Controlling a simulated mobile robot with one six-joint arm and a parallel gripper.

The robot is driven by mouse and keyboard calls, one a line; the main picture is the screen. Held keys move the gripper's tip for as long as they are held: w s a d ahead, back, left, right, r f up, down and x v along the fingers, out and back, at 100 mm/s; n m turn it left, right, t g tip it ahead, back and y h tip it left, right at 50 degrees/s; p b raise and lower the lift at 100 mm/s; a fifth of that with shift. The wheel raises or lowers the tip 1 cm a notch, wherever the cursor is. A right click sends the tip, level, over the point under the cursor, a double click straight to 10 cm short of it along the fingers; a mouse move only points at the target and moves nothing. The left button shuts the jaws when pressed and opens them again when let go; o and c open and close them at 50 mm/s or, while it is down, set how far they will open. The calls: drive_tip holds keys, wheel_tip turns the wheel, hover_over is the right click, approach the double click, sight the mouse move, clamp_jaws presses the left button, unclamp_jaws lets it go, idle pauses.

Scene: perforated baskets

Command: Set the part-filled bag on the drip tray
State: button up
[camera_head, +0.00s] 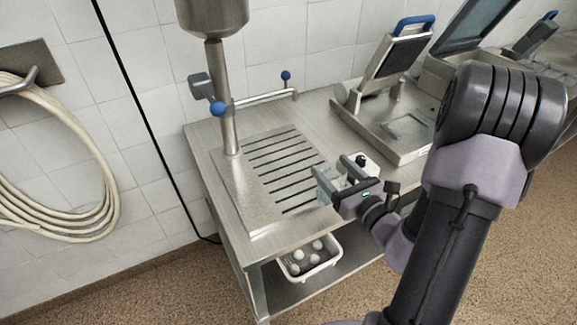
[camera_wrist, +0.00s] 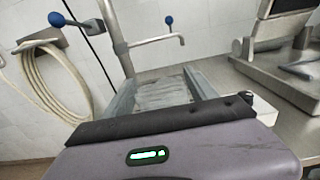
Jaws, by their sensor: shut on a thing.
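My gripper (camera_head: 334,178) is over the front right edge of the drip tray (camera_head: 262,190), a steel plate with dark slots on the bench. Its two grey fingers are apart and shut on a pale, see-through thing, which looks like the part-filled bag (camera_wrist: 162,94) in the wrist view. The bag's outline and fill are hard to make out there, and I cannot pick it out in the head view. I cannot tell its height above the tray.
A steel column with a filler (camera_head: 213,18) and a blue-knobbed bar (camera_head: 262,99) stand at the tray's back. An open sealing machine (camera_head: 392,105) is at right. A small white box (camera_head: 366,164) stands by my gripper. A white bin (camera_head: 310,262) is on the lower shelf.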

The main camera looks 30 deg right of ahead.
drive_tip(key=w+a+f+b, duration=0.2)
drive_tip(key=w, duration=0.5)
drive_tip(key=w+a+f+b, duration=0.1)
drive_tip(key=w+a+f, duration=0.1)
drive_tip(key=w, duration=0.5)
drive_tip(key=shift+f+b, duration=0.35)
drive_tip(key=shift+f, duration=0.05)
drive_tip(key=o, duration=1.4)
drive_tip(key=shift+s+f, duration=0.1)
drive_tip(key=shift+f, duration=0.15)
drive_tip(key=o, duration=0.5)
drive_tip(key=shift+c, duration=0.2)
drive_tip(key=shift+r, duration=0.15)
